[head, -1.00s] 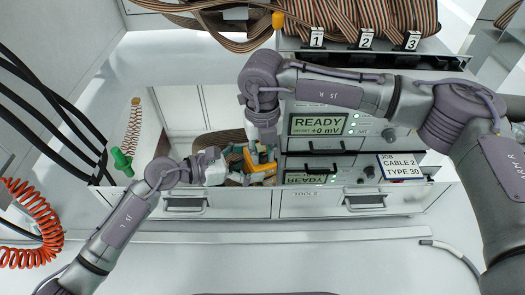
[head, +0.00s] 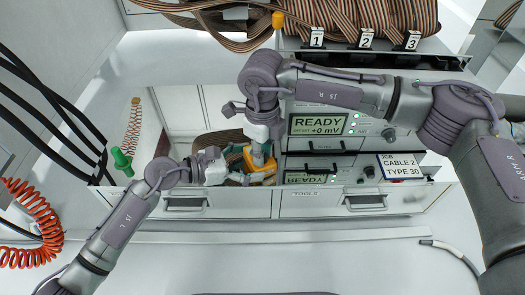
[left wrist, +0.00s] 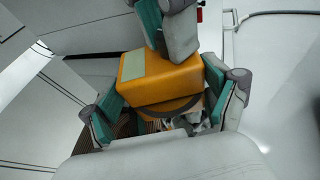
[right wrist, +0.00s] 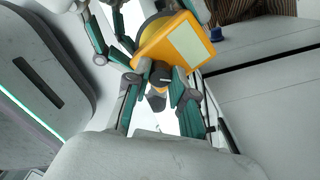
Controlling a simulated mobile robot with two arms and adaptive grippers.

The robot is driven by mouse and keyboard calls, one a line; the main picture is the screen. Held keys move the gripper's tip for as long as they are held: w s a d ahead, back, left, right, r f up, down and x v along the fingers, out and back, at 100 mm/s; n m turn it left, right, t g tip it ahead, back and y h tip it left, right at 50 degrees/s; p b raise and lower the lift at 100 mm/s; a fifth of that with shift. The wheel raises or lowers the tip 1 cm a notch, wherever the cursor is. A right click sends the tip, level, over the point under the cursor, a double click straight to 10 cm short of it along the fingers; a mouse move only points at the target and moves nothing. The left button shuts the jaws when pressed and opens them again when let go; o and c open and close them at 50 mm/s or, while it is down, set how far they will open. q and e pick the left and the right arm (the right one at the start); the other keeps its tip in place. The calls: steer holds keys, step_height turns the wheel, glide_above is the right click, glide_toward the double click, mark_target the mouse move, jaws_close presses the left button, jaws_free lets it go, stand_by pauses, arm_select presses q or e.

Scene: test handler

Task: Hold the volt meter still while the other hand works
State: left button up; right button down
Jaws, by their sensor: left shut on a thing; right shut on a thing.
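The volt meter (head: 262,173) is an orange-yellow box with a pale grey-green panel. It is held in front of the open bay left of the instruments, and also shows in the left wrist view (left wrist: 160,75) and the right wrist view (right wrist: 170,40). My left gripper (left wrist: 165,112) is shut on it, one finger at each side. My right gripper (right wrist: 160,82) meets its edge from above and appears shut on it; its fingers also show at the top of the left wrist view (left wrist: 168,35). The exact contact of the right fingertips is partly hidden.
Instrument panels stand right of the meter; the upper screen (head: 318,124) reads "READY +0 mV". A job card (head: 403,167) reads "CABLE 2 TYPE 30". Drawers (head: 365,203) lie below. Ribbon cables (head: 340,20) fill numbered bays above.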

steer(key=n, duration=0.4)
steer(key=shift+n, duration=0.3)
arm_select(q)
steer(key=shift+f, duration=0.1)
arm_select(e)
steer(key=shift+n, duration=2.6)
steer(key=c, duration=1)
jaws_free()
steer(key=shift+o, duration=0.2)
steer(key=shift+r, duration=0.1)
step_height(320, 180, up, 12)
